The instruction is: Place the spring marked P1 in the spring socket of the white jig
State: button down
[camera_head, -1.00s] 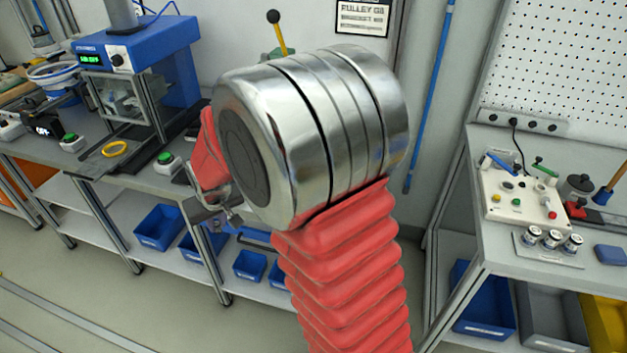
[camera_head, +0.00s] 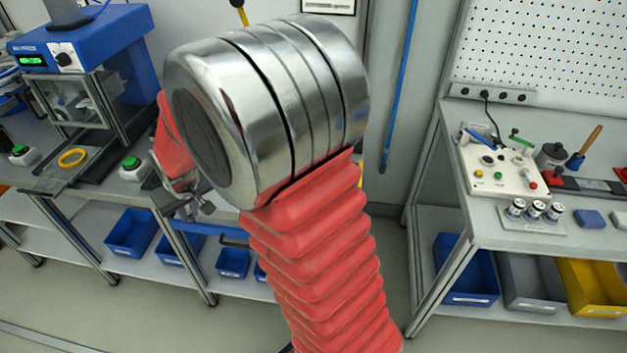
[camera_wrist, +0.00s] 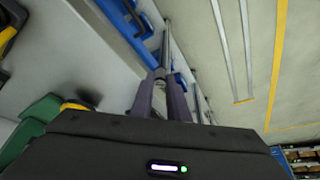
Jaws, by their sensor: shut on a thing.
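In the wrist view my gripper (camera_wrist: 160,102) has its two dark fingers shut on a small metallic piece (camera_wrist: 159,88), which looks like the spring. No P1 mark can be read on it. In the head view my gripper (camera_head: 190,205) is mostly hidden behind my arm, left of centre. A white box with coloured buttons and small levers (camera_head: 490,185), which may be the white jig, stands on the right bench, well apart from my gripper. Its socket cannot be made out.
The right bench (camera_head: 480,232) also holds a plate with three silver cylinders (camera_head: 535,210), a blue block (camera_head: 588,219) and a dark pot (camera_head: 552,157). The left bench carries a blue machine (camera_head: 85,45) and a yellow ring (camera_head: 73,158). Bins (camera_head: 465,270) stand below.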

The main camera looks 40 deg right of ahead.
jog(key=s+d+r+m+h, duration=0.1)
jog(key=s+d+r+m, duration=0.1)
jog(key=s+d, duration=0.3)
jog(key=s+d+r+m+h, duration=0.1)
jog(key=s+d+r+m, duration=0.2)
jog(key=d, duration=0.9)
jog(key=s+d+r+m+g, duration=0.1)
jog(key=s+d+r+m, duration=0.1)
jog(key=s+d, duration=0.6)
jog(key=shift+s+d+r+h, duration=0.15)
jog(key=shift+d+h, duration=0.25)
jog(key=shift+f, duration=3.15)
jog(key=shift+f, duration=1.9)
